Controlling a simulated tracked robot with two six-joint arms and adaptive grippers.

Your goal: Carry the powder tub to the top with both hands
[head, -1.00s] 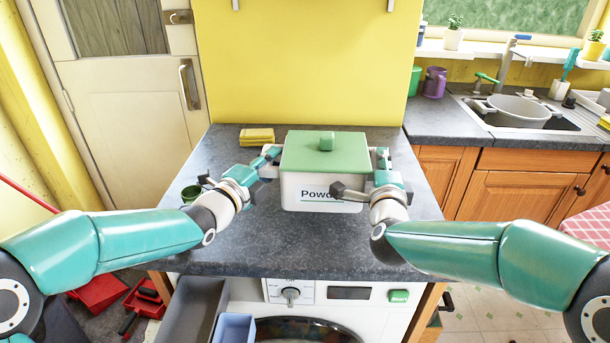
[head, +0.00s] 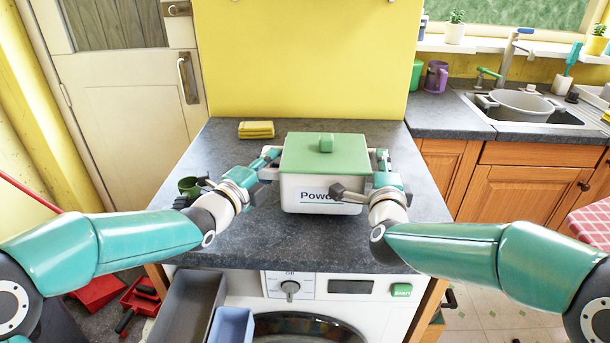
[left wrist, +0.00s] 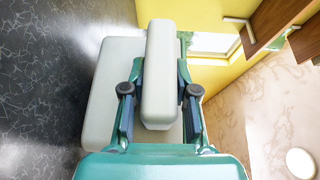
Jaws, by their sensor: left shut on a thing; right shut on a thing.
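The powder tub (head: 318,193) is a white box with a green knobbed lid and a "Powder" label, partly covered by my right gripper. It appears level above the grey worktop (head: 270,240); whether it touches is hard to tell. My left gripper (head: 269,164) is shut on the tub's left handle. In the left wrist view its fingers (left wrist: 160,95) lie on both sides of the white handle (left wrist: 159,60), with the tub's pale wall (left wrist: 105,95) behind. My right gripper (head: 382,165) is shut at the tub's right handle, which is mostly hidden.
Yellow sponges (head: 256,129) lie behind the tub to the left. A yellow wall (head: 310,60) rises behind.

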